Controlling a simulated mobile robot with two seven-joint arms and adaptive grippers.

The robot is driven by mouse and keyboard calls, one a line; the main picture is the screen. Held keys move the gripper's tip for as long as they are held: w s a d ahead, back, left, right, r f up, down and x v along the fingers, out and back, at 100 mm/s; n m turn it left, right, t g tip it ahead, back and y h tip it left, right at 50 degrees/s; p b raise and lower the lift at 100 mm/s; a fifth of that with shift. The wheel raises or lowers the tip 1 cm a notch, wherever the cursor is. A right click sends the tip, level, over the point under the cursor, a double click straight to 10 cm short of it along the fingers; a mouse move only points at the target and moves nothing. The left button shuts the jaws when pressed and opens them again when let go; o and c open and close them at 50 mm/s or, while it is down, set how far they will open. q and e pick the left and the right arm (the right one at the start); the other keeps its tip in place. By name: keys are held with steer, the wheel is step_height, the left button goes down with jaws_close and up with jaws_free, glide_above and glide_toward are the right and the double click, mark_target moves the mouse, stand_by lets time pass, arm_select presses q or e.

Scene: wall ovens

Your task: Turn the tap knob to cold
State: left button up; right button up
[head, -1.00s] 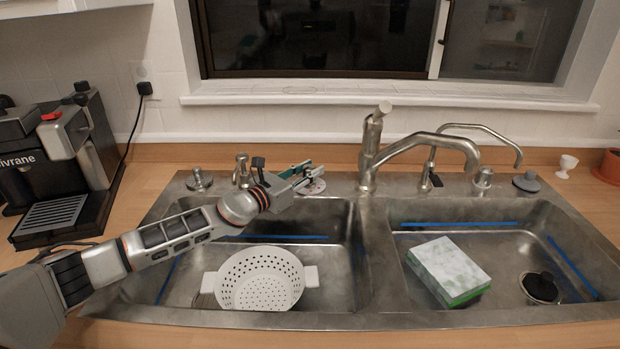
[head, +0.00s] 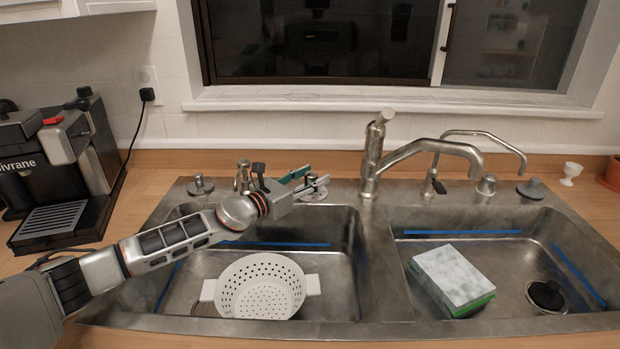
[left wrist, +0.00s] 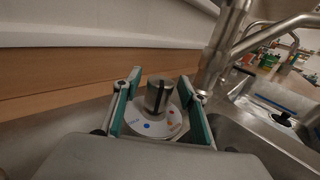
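The tap knob (left wrist: 158,95) is a grey cylinder with a dark line on its side, standing on a round white dial (left wrist: 150,127). The dial has a blue dot by the word COLD on the left and orange-red dots on the right. My left gripper (left wrist: 160,90) is open, with one green-padded finger on each side of the knob. Gaps show between the fingers and the knob. In the head view, the left gripper (head: 311,178) is at the dial behind the left basin, and its fingers partly hide the knob. My right gripper is not in view.
The main faucet (head: 372,160) stands close to the right of the dial. A small lever fitting (head: 243,178) stands to the left. A white colander (head: 262,288) sits in the left basin and a sponge (head: 452,275) in the right. A coffee machine (head: 60,160) stands at left.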

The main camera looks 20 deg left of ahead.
arm_select(q)
steer(key=v, duration=1.2)
